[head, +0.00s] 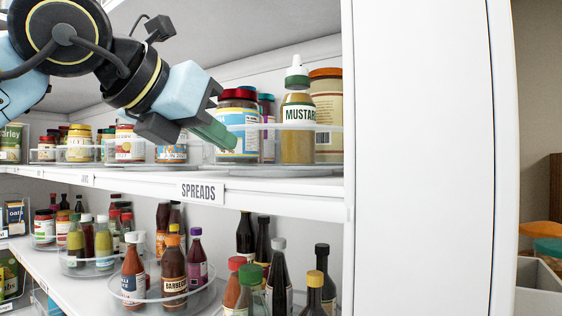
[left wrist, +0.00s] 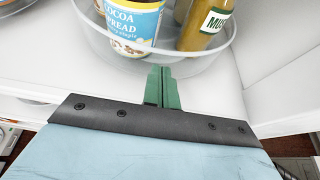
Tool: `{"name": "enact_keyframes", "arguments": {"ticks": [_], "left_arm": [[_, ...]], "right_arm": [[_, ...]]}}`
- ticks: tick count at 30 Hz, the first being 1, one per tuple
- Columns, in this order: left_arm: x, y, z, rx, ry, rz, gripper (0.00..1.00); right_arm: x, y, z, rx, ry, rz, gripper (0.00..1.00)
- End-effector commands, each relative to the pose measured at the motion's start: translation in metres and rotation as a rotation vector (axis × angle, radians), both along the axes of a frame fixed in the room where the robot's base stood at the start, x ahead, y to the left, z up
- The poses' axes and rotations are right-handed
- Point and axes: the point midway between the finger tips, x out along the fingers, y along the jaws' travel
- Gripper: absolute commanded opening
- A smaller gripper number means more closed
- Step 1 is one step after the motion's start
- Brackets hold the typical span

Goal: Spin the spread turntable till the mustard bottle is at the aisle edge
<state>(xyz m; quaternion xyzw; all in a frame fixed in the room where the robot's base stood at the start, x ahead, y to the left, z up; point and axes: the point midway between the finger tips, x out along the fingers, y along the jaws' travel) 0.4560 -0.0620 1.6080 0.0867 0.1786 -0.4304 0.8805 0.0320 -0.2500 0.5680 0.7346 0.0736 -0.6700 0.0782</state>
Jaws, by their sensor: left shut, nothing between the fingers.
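The spreads turntable (head: 280,171) has a clear raised rim and stands on the shelf above the SPREADS label (head: 199,191). The mustard bottle (head: 297,148), yellow-brown with a white and green cap, stands upright on it, right of a cocoa spread jar (head: 236,138). The left wrist view shows the mustard bottle (left wrist: 203,22) in the right part and the cocoa spread jar (left wrist: 128,22) in the front left. My left gripper (head: 222,138) is shut and empty, its green fingertips at the front of the rim (left wrist: 105,50); contact is unclear. My right gripper is out of view.
A white upright panel (head: 420,150) closes the shelf at the right. Other turntables with jars (head: 80,145) stand to the left. A lower shelf holds sauce bottles on a turntable (head: 165,297). The shelf front strip (head: 285,200) is clear.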

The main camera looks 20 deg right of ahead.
Motion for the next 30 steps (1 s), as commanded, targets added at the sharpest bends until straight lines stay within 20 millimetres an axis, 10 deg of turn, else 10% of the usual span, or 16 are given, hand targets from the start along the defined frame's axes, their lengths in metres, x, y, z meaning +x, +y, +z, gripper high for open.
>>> {"name": "enact_keyframes", "arguments": {"ticks": [30], "left_arm": [[0.023, 0.012, 0.0, 0.002, 0.001, 0.0, 0.0]], "right_arm": [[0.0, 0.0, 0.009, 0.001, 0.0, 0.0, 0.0]]}}
